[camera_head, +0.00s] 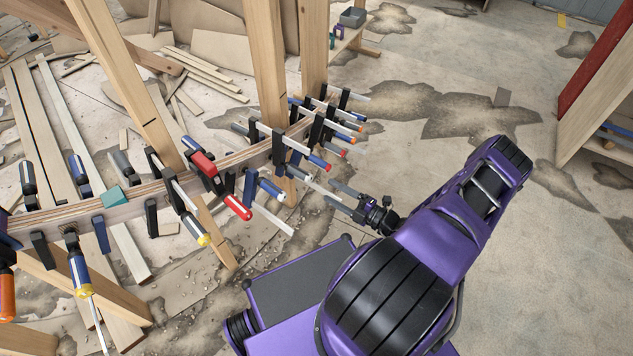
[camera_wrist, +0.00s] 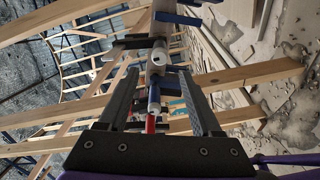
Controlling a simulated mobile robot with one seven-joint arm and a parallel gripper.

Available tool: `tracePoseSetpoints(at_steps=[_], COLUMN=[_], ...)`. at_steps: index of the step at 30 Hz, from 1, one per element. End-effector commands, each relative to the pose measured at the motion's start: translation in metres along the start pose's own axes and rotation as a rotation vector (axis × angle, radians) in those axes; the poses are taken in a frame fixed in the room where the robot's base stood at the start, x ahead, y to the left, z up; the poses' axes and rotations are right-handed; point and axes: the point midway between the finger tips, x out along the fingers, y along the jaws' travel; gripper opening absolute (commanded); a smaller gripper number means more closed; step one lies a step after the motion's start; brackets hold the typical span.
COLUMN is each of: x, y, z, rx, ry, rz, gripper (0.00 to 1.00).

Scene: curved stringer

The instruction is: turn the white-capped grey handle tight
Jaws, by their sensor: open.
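The white-capped grey handle (camera_head: 300,172) belongs to a bar clamp on the curved wooden stringer (camera_head: 235,160). In the wrist view the handle (camera_wrist: 157,58) shows its pale end near the tips of my fingers, roughly between them. My gripper (camera_head: 333,191) is open, with its two fingers pointing up and left toward the handle. In the wrist view the fingers of my gripper (camera_wrist: 162,78) stand on either side with a clear gap. I see no contact with the handle, and its exact depth between the fingers is hard to tell.
Several other clamps crowd the stringer, including a blue-handled one (camera_head: 270,190) close beside and a red-handled one (camera_head: 237,207) further left. Wooden posts (camera_head: 268,60) rise behind. Loose boards (camera_head: 205,75) lie on the floor. Open concrete floor lies to the right.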

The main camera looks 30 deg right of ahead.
Motion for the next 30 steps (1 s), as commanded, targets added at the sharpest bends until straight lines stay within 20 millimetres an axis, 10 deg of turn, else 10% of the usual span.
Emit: tracePoseSetpoints(at_steps=[9,30], x=[-0.046,-0.049], y=[0.0,0.0], z=[0.0,-0.001], rx=[0.001,-0.009], ry=[0.0,0.011], rz=[0.0,-0.013], gripper=[0.66,0.66])
